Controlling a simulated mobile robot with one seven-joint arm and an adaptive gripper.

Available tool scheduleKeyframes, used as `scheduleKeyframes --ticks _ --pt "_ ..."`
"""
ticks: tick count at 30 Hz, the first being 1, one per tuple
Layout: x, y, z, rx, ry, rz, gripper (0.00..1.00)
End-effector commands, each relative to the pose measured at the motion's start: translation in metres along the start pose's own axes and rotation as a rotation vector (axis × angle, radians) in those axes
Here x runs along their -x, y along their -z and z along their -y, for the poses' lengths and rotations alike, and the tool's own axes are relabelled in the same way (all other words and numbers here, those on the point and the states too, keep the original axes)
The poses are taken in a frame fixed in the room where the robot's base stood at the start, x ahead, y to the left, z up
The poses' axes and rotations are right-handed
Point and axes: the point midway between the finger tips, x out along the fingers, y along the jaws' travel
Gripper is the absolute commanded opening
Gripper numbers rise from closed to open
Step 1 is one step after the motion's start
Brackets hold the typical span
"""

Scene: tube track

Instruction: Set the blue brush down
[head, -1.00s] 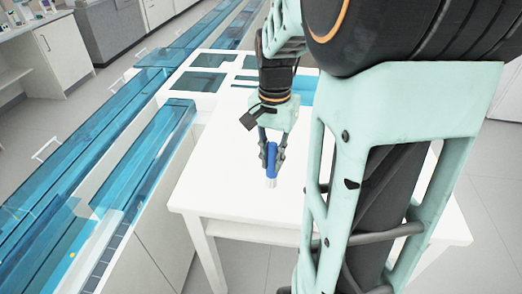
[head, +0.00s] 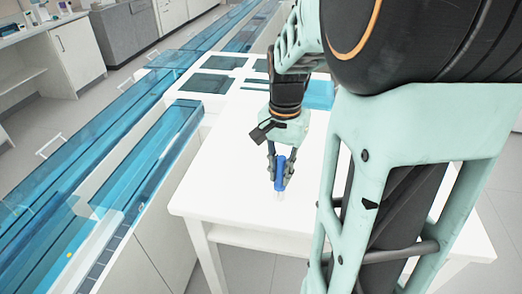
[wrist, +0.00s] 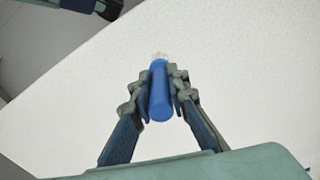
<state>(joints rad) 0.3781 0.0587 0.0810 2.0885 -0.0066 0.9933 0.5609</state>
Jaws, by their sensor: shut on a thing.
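The blue brush (head: 280,173) is upright in my gripper (head: 281,178) in the head view, with its pale bristles pointing down at the white table (head: 230,160). I cannot tell whether the bristle tips touch the tabletop. In the wrist view the blue handle (wrist: 160,95) lies between the two fingers of my gripper (wrist: 161,85), which are shut on it from both sides. The pale bristles show at its far end, over the bare white surface.
The tabletop around the brush is clear, and its front edge is close by. A track with blue transparent covers (head: 150,145) runs along the left of the table. A blue transparent piece (head: 318,95) is at the table's back, partly behind my arm.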

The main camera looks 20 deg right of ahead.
Motion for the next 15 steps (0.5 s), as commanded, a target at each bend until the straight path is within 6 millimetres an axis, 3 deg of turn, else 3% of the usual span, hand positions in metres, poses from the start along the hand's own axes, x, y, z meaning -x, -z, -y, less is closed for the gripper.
scheduleKeyframes --ticks 1,2,6,15 --pt "-0.0034 -0.0002 -0.0001 0.000 0.000 0.001 0.00" --pt "-0.0026 -0.0002 -0.0001 0.000 0.000 0.001 0.17" --pt "-0.0021 -0.0002 -0.0001 0.000 -0.001 0.001 0.32" --pt "-0.0004 -0.0001 -0.0001 0.000 0.000 0.001 0.32"
